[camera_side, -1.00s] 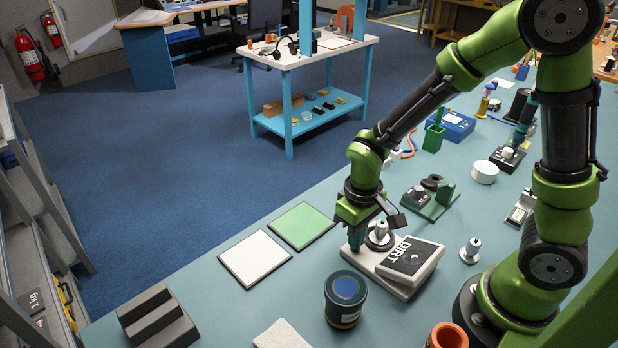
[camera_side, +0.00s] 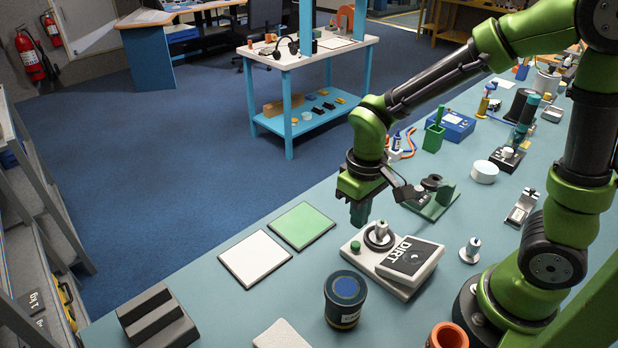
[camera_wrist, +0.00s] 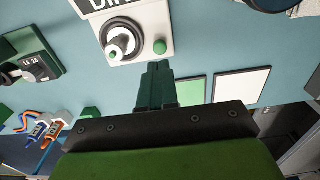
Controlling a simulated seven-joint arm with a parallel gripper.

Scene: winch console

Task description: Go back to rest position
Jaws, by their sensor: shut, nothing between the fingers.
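My gripper (camera_side: 359,213) is shut and empty, fingers pointing down, held above the winch console (camera_side: 372,268). The console is a pale box with a knob (camera_side: 379,234), a green button (camera_side: 355,246) and a dark panel lettered "DIRT" (camera_side: 408,257). In the wrist view my shut fingertips (camera_wrist: 158,68) show below the green button (camera_wrist: 160,47) and the knob (camera_wrist: 118,42), apart from both. The part of the console beyond the top edge is cut off in that view.
A dark canister (camera_side: 345,300) stands in front of the console. White (camera_side: 255,259) and green (camera_side: 303,225) squares lie to its left. A small silver knob piece (camera_side: 471,250) stands to its right. A green-based device (camera_side: 432,199) is behind.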

